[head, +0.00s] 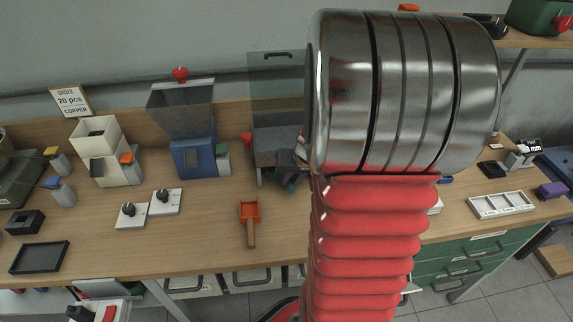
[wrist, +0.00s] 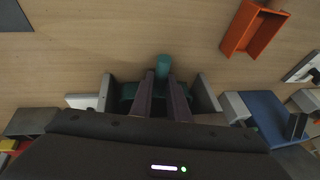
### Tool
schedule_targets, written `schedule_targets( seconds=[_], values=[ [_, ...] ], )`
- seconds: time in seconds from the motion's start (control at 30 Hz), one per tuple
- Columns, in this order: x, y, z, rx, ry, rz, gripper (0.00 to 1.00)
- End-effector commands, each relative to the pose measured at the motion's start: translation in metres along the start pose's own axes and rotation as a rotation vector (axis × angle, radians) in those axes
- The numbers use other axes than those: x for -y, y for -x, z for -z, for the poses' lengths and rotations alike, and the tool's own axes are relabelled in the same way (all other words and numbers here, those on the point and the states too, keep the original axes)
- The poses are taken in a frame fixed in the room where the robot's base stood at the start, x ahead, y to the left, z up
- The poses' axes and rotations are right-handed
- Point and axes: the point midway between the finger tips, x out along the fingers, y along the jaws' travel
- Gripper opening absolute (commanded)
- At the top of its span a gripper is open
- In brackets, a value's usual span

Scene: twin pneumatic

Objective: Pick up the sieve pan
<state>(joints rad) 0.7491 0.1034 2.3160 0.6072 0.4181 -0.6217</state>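The teal sieve pan (head: 290,184) sits low at the front of a grey machine (head: 279,150) on the bench. In the wrist view, the sieve pan (wrist: 163,66) shows as a short teal handle, with teal parts on both sides of my fingers between two grey walls. My gripper (wrist: 163,76) has its two dark fingers apart, pointing at the handle, which shows between and just beyond the tips. I cannot tell whether the fingers touch it. In the head view, my arm hides most of the gripper and the machine's right side.
An orange scoop (head: 250,222) lies on the bench in front. A blue hopper machine (head: 194,155) stands close by on the left. A clear guard panel (head: 275,80) rises behind the grey machine. A white tray (head: 501,205) lies at the right. Bare wood lies around the scoop.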

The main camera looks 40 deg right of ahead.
Motion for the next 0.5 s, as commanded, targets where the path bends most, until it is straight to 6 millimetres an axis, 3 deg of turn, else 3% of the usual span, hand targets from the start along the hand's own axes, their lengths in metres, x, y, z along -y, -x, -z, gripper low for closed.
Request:
schedule_targets(
  seconds=[0.2, 0.5],
  values=[
    [-0.0002, 0.0000, 0.0000, 0.000, 0.000, 0.000, 0.00],
    [-0.0003, 0.0000, 0.0000, 0.000, -0.001, 0.000, 0.00]
  ],
)
